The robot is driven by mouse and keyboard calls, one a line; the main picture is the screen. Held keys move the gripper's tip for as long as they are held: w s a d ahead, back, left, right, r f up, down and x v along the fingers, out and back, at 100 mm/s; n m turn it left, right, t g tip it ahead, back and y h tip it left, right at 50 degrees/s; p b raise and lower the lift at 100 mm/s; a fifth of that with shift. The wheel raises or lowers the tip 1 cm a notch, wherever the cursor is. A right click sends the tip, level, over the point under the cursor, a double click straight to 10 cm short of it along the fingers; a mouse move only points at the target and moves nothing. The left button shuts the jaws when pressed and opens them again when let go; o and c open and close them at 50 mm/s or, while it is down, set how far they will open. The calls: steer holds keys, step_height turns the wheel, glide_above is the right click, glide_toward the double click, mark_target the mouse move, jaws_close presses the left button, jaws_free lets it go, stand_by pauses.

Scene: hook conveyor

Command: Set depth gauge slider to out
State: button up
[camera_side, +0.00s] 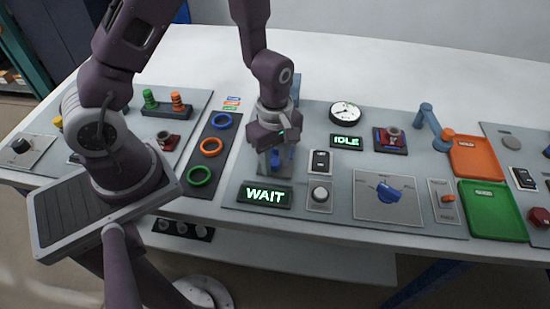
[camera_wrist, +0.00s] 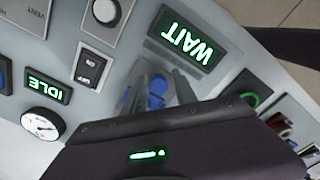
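My gripper (camera_side: 277,160) points down over the panel, behind the lit WAIT sign. In the wrist view my gripper (camera_wrist: 158,92) has its fingers apart, and a blue part (camera_wrist: 157,87) shows between them. The blue part (camera_side: 288,153) also shows beside the fingers in the side view. I cannot tell whether the fingers touch it. No readable label marks the depth gauge slider.
The WAIT sign (camera_side: 265,195) and a switch (camera_side: 320,162) stand close to my gripper. Coloured rings (camera_side: 211,147) lie to its left. A blue knob (camera_side: 386,191), an IDLE sign (camera_side: 346,141), a dial (camera_side: 345,113), and orange (camera_side: 474,143) and green (camera_side: 490,194) trays are to its right.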

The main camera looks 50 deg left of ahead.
steer(key=shift+r, duration=0.15)
step_height(320, 180, up, 7)
steer(key=shift+f, duration=0.1)
steer(key=shift+r, duration=0.3)
steer(key=s+r+m+t+h, duration=0.15)
steer(key=s+r+m, duration=0.25)
steer(key=r+m, duration=0.6)
steer(key=s+a+r+m+t+y, duration=0.1)
steer(key=s+r+m+t, duration=0.3)
steer(key=s+r+m, duration=0.4)
steer(key=shift+s+a+r, duration=0.25)
steer(key=shift+s+r, duration=0.5)
steer(key=shift+s, duration=0.15)
steer(key=shift+y, duration=0.25)
